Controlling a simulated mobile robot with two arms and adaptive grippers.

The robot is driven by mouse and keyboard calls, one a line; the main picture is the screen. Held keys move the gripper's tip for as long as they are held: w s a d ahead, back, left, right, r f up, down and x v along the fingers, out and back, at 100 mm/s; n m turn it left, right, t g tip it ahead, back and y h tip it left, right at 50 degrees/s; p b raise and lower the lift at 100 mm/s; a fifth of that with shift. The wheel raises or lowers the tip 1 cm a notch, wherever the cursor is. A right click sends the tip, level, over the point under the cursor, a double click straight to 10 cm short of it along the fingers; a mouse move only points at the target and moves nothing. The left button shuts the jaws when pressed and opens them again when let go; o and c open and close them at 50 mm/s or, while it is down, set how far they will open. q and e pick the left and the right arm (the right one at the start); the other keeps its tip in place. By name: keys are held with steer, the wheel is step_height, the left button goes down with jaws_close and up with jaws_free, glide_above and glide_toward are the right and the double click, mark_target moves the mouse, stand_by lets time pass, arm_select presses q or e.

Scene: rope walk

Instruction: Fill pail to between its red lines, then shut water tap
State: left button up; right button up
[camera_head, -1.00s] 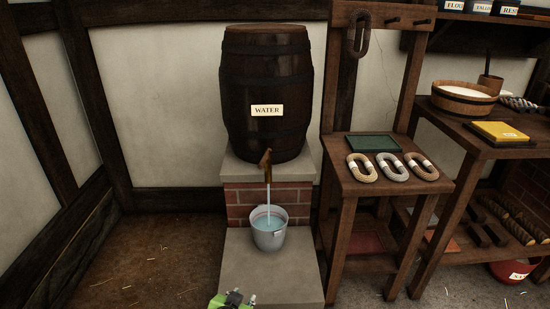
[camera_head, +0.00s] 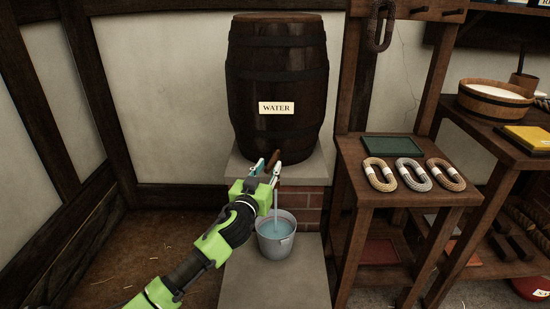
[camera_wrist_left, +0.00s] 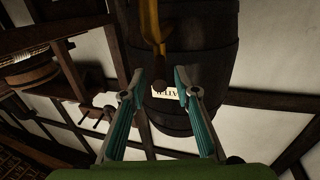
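The grey metal pail (camera_head: 281,244) stands upright on a stone slab below the barrel, with pale blue water (camera_head: 276,226) in it. A water stream (camera_head: 276,203) falls into it. I cannot make out the red lines now. The brown wooden water tap (camera_head: 273,159) sticks out low on the barrel; its brassy body (camera_wrist_left: 151,25) shows in the left wrist view. My left gripper (camera_head: 268,170) is open at the tap, its fingers on either side of it in the picture. In the left wrist view the fingers (camera_wrist_left: 158,90) are wide apart with nothing held. My right gripper is out of view.
The dark barrel (camera_head: 278,75) with a WATER label stands on a stone-topped brick base (camera_head: 312,172). To the right, a wooden stand (camera_head: 400,190) holds several rope coils and a green tray. A bench with a wooden tub (camera_head: 494,102) stands farther right. The floor at left is clear.

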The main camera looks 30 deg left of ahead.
mark_target(275, 156)
arm_select(q)
steer(key=x, duration=0.5)
steer(key=shift+w+b, duration=0.15)
steer(key=shift+b, duration=0.15)
steer(key=shift+x, duration=0.9)
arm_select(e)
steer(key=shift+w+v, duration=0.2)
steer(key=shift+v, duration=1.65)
arm_select(q)
jaws_close()
